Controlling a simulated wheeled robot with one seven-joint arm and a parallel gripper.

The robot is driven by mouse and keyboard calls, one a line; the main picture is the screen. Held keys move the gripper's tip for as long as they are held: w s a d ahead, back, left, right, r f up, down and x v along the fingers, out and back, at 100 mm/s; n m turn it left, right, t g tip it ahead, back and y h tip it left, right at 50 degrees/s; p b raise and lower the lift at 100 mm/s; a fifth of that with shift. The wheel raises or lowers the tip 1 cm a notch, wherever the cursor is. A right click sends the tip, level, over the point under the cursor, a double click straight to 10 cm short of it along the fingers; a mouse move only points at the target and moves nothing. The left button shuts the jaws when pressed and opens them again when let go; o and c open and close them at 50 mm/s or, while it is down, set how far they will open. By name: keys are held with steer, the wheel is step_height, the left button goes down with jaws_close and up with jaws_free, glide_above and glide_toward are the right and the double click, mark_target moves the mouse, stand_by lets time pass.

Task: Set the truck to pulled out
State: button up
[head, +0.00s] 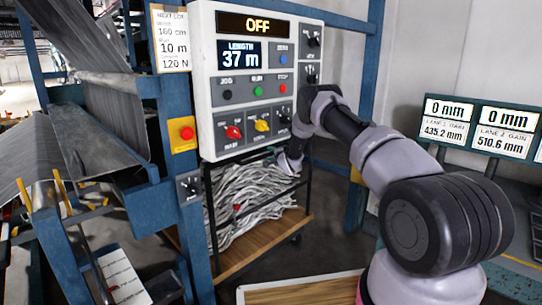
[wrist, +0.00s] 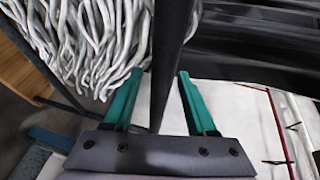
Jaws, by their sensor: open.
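The truck (head: 262,247) is a black-framed cart with a wooden base, loaded with pale grey strips (head: 245,192). It stands below the control panel, between blue frame posts. My gripper (head: 291,161) is at the truck's upper right, by its black upright, and is small and partly hidden in the head view. In the wrist view my gripper (wrist: 161,72) has its green fingers open, one on each side of a black upright post (wrist: 166,60) of the truck. A small gap shows beside the post; I cannot tell whether either finger touches it.
The control panel (head: 203,90) with knobs and buttons hangs close above my gripper. A blue post (head: 181,215) stands left of the truck. Display screens (head: 478,129) stand at right. A wooden-topped surface (head: 300,290) lies in front. Some dark floor shows between it and the truck.

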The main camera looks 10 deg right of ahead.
jaws_close()
stand_by(1.3)
